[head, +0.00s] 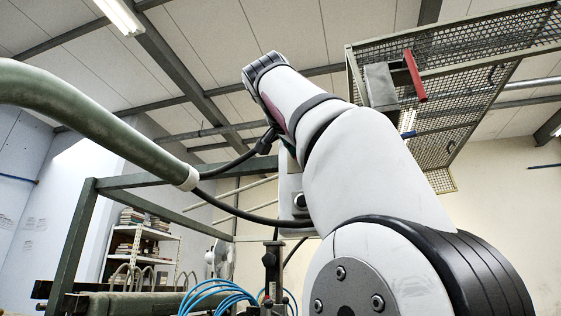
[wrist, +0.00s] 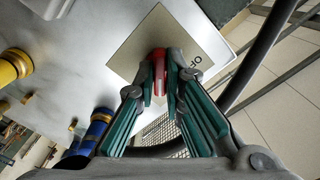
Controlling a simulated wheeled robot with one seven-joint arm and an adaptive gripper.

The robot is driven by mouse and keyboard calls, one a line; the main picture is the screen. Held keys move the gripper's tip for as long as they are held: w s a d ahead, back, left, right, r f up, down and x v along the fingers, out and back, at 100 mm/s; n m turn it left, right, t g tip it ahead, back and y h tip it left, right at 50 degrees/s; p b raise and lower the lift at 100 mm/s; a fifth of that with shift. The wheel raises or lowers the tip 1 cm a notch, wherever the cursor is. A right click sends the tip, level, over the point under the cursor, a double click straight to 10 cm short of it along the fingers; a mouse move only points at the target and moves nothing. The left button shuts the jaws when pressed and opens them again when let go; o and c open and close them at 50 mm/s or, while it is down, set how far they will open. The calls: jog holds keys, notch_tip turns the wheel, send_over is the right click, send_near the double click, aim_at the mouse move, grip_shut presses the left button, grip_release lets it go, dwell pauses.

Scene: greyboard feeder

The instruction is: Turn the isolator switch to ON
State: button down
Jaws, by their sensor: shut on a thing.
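The isolator switch has a red handle (wrist: 158,62) at the upper middle of the wrist view. It stands out from a square beige plate (wrist: 135,60) that looks turned to a diamond in this view. Dark letters, perhaps part of "OFF", show on the plate right of the handle. My gripper (wrist: 159,88) is shut on the red handle, with a teal-padded finger on each side of it. The fingers hide part of the handle and plate, and I cannot tell which position the handle points to. My gripper does not show in the head view.
A pale panel (wrist: 95,60) surrounds the plate, with yellow-and-blue cylindrical fittings (wrist: 97,127) to the left. A thick dark cable (wrist: 262,50) passes on the right. In the head view, a mesh guard (head: 470,75) carries a grey box with a red bar (head: 414,76). A green pipe (head: 90,115) crosses the left.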

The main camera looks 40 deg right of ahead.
jog(key=c, duration=1.7)
grip_release()
jog(key=v, duration=1.2)
jog(key=shift+f, duration=0.1)
